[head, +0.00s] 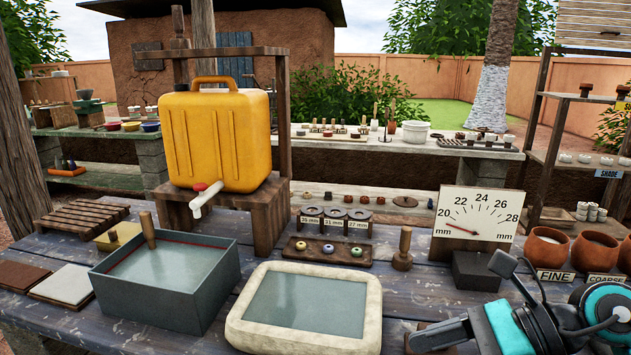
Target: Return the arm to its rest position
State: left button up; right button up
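My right arm comes in at the lower right corner, with black links and teal bands. Its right gripper (470,300) is over the front right of the table, its two fingers spread apart. I see nothing held between them. The lower finger lies near a small brown thing at the table's front edge, which is mostly hidden. My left arm and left gripper are not in view.
The gauge (477,218) and a dark block (476,271) stand behind the gripper. Clay pots (546,247) are at right. A white-rimmed basin (305,309), grey water box (168,281) and yellow jerrycan (216,135) on a wooden stand fill the middle and left.

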jog(key=a+r+m+t+y, duration=0.3)
jog(key=a+r+m+y, duration=0.1)
jog(key=r+y, duration=0.15)
jog(key=w+d+r+m+t+h, duration=0.2)
jog(key=w+d+m+t, duration=0.1)
jog(key=m+t, duration=0.5)
jog(key=w+d+r+m+t+h, duration=0.25)
jog(key=m+t, duration=0.35)
jog(key=m, duration=0.4)
jog(key=d+f+m+g+h, duration=0.2)
jog(key=d+f+m+h, duration=0.6)
jog(key=f+m+h, duration=0.75)
jog(key=s+a+f+m+g+y, duration=0.2)
jog(key=s+f+m+g, duration=0.4)
jog(key=s, duration=0.4)
jog(key=s+a+f+m+g+y, duration=0.15)
jog(key=s+f+m+g, duration=0.25)
jog(key=s+f+g, duration=0.45)
pick_arm(q)
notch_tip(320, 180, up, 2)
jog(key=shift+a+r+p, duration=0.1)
jog(key=shift+p, duration=1)
pick_arm(e)
jog(key=w+a+f+t+y, duration=0.1)
jog(key=w+a+f+t, duration=0.2)
jog(key=w+f+t, duration=0.3)
jog(key=shift+w+a+t, duration=0.15)
jog(key=shift+w+t, duration=0.2)
jog(key=shift+t, duration=0.6)
